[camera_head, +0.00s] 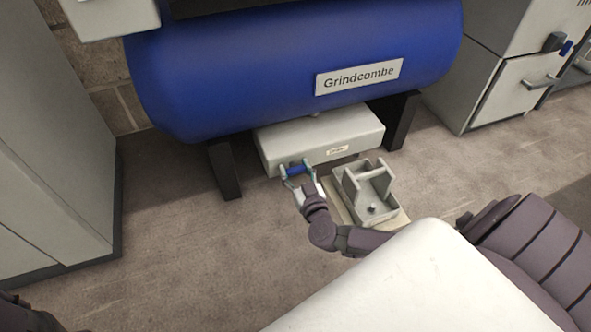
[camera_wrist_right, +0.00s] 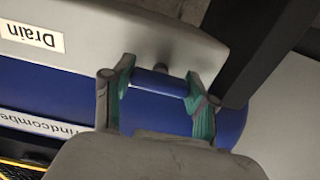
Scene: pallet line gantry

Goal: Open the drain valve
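The drain valve handle (camera_head: 295,169) is a short blue bar at the front left of a pale grey box (camera_head: 320,138) under the blue tank. In the right wrist view the blue handle (camera_wrist_right: 160,82) lies crosswise between my fingers, with a small grey stem behind it. My right gripper (camera_head: 297,173) has one teal-padded finger at each end of the bar. In the right wrist view the gripper (camera_wrist_right: 160,92) appears to touch both ends. A "Drain" label (camera_wrist_right: 32,37) is on the box. My left gripper is out of view.
The blue tank (camera_head: 290,60), marked "Grindcombe", stands on dark legs above the box. A grey bracket-like fixture (camera_head: 368,190) on a pale base is just right of my gripper. Grey cabinets stand left (camera_head: 50,150) and right (camera_head: 510,90). Floor (camera_head: 190,240) is clear at left.

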